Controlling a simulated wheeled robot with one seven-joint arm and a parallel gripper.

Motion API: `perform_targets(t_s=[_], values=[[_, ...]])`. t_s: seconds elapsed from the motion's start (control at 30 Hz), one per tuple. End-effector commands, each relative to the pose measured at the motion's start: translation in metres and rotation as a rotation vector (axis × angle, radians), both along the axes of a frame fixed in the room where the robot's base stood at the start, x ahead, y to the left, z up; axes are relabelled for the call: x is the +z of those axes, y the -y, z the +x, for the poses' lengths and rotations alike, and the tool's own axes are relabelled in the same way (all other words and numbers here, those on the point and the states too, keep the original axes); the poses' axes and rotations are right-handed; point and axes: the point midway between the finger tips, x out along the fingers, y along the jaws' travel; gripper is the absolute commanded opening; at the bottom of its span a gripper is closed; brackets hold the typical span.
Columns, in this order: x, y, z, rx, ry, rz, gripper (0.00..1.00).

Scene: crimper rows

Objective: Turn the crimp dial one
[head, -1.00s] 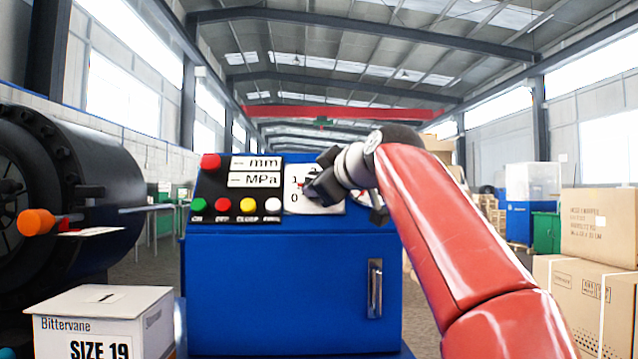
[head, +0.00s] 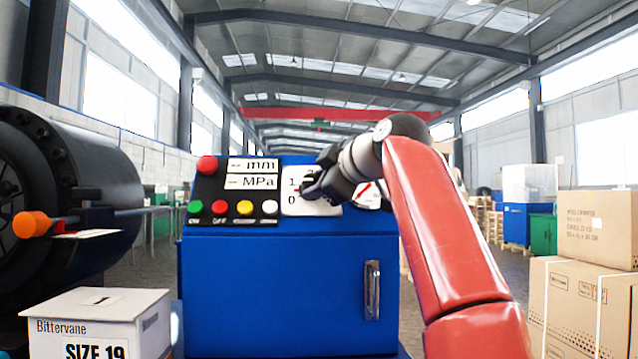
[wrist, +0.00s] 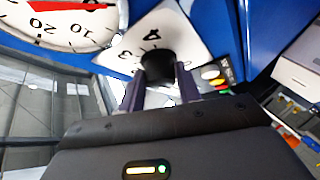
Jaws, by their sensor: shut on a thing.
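The crimp dial is a dark round knob (wrist: 157,66) on a white numbered plate (head: 297,205) on the sloped panel of a blue cabinet. In the wrist view my gripper (wrist: 160,88) has its two dark fingers on either side of the knob, shut on it. In the head view my gripper (head: 312,187) reaches the plate from the right and hides the knob and part of the scale. The figures 1 and 0 show at the plate's left. Where the knob points cannot be told.
Left of the dial are a red button (head: 207,164), two displays reading mm and MPa, and a row of coloured buttons (head: 244,207). A round gauge (wrist: 62,22) lies close beside the plate. A white SIZE 19 box (head: 95,315) stands at lower left, cardboard boxes (head: 590,290) at right.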

Motion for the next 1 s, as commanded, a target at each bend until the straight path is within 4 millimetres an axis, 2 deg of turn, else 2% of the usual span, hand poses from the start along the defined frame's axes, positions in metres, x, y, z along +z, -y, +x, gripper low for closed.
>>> perform_targets(t_s=[0.27,0.3,0.43,0.77,1.0], values=[[0.000,0.000,0.000,-0.001,0.002,0.001,0.11],[0.000,0.000,0.000,-0.001,0.002,0.001,0.38],[0.000,0.000,0.000,-0.001,0.001,0.000,0.55],[0.001,0.002,-0.002,-0.002,0.001,0.000,0.55],[0.008,0.020,-0.032,-0.004,0.002,0.000,0.55]])
